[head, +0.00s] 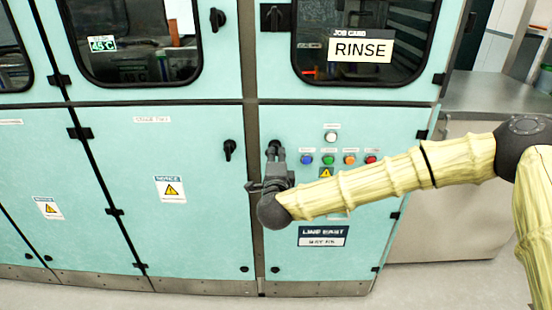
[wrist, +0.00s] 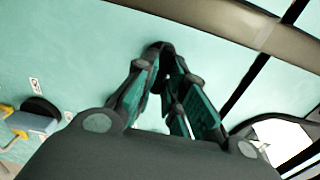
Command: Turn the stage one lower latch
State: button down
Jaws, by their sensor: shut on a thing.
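My gripper (head: 277,155) is at the left edge of the lower right door, the one with the buttons. It is shut on a dark lower latch (head: 273,144) there, and its fingers cover most of the latch. In the wrist view, the fingers of my gripper (wrist: 167,70) close around the dark latch (wrist: 159,46) against the teal panel. Another dark lower latch (head: 229,149) sits just left, on the neighbouring door, free and roughly upright. The small label (head: 152,119) on that door is too blurred to read surely.
Lit buttons (head: 328,159) sit right of my gripper, above my forearm. Upper latches (head: 217,19) and (head: 272,17) stick out beside the windows. A RINSE card (head: 360,48) hangs on the right window. A metal counter (head: 490,95) stands at the right. The floor in front is clear.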

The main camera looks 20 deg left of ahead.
jog(key=c, duration=1.5)
grip_release()
jog(key=shift+d, duration=0.1)
jog(key=shift+s, duration=0.1)
jog(key=v, duration=1.1)
jog(key=shift+s+d, duration=0.1)
jog(key=shift+s, duration=0.3)
